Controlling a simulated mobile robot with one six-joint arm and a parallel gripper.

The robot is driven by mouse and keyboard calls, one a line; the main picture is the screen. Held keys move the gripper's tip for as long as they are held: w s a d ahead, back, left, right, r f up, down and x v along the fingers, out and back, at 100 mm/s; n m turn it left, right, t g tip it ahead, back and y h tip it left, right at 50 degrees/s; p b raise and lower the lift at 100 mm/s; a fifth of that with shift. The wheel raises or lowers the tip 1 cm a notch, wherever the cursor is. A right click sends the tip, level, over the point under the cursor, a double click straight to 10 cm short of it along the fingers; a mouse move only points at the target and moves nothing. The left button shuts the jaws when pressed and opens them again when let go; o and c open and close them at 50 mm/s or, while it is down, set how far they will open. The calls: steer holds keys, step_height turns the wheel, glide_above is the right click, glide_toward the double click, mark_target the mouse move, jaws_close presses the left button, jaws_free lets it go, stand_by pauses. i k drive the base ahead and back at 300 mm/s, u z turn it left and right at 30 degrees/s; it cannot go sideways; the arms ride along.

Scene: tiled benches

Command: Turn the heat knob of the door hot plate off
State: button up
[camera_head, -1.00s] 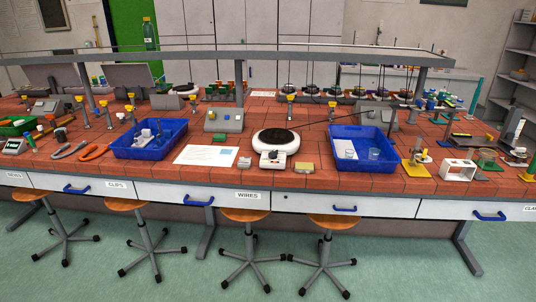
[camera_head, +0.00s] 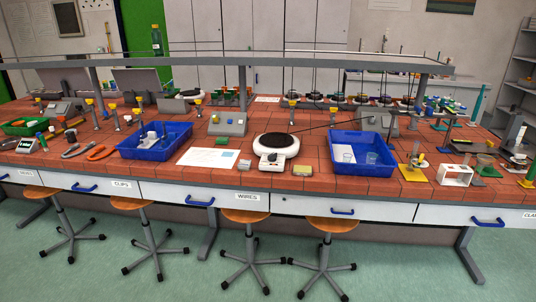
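A white hot plate (camera_head: 276,145) with a round black top stands near the front edge of the tiled bench, around the middle of the picture. Its front box carries a small knob (camera_head: 271,157), too small to read its setting. A second white hot plate (camera_head: 188,94) stands on the far side of the bench at the left, on the side of the green door (camera_head: 135,36). Its knob cannot be made out. My gripper is not in view.
A blue tray (camera_head: 122,153) stands left of the front hot plate, another (camera_head: 336,166) right of it. A grey shelf rail (camera_head: 300,63) on posts runs above the bench. Stools (camera_head: 245,215) stand along the front. The green floor (camera_head: 185,262) before them is clear.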

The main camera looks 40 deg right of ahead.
mark_target(272, 156)
steer(key=z, duration=0.1)
steer(key=i, duration=0.95)
steer(key=u, duration=0.05)
